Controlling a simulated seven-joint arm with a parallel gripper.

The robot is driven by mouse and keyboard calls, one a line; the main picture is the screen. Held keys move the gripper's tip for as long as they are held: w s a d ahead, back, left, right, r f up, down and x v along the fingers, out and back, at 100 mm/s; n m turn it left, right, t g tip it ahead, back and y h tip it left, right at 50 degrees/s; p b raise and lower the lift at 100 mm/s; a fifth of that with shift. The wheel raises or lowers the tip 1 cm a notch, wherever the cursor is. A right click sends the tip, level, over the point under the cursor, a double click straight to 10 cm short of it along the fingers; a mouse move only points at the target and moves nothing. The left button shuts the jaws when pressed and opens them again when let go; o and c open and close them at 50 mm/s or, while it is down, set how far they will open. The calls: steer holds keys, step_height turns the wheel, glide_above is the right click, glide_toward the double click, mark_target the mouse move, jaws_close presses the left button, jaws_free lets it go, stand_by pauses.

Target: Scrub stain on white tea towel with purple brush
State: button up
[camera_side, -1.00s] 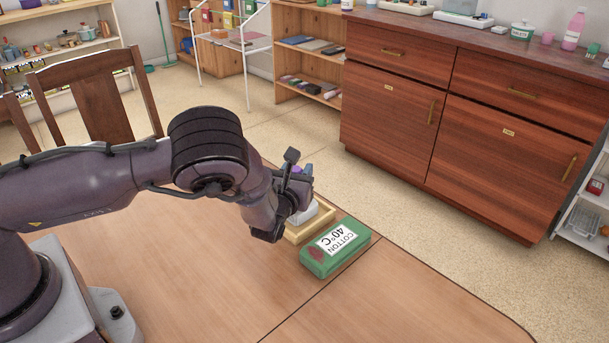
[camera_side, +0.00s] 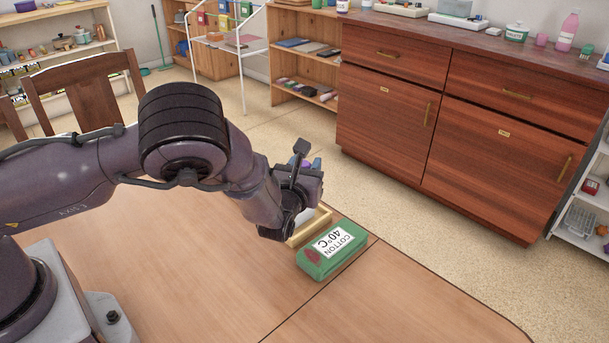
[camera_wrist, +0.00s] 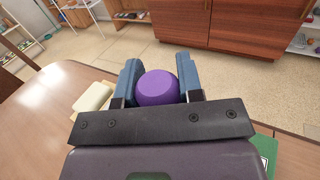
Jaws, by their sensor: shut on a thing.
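My gripper (camera_wrist: 158,75) has its two blue fingers shut on the purple brush (camera_wrist: 157,90), whose rounded purple part shows between them in the wrist view. In the side view my gripper (camera_side: 306,166) is above the shallow light-wood tray (camera_side: 316,227), mostly hiding the brush. A pale, whitish block-like thing (camera_wrist: 93,96) lies by the tray; I cannot tell whether it is the white tea towel. A green folded-looking thing (camera_side: 345,262) with a white "COTTON 40°C" label and a dark red patch lies on the table, right of the tray. The brush's lower end is hidden.
The wooden table (camera_side: 215,275) is clear in front and to the right of the green thing. A wooden chair (camera_side: 85,90) stands behind the table at left. A dresser (camera_side: 465,120) and shelves stand beyond, across open floor.

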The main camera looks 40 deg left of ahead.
steer(key=shift+r, duration=2.1)
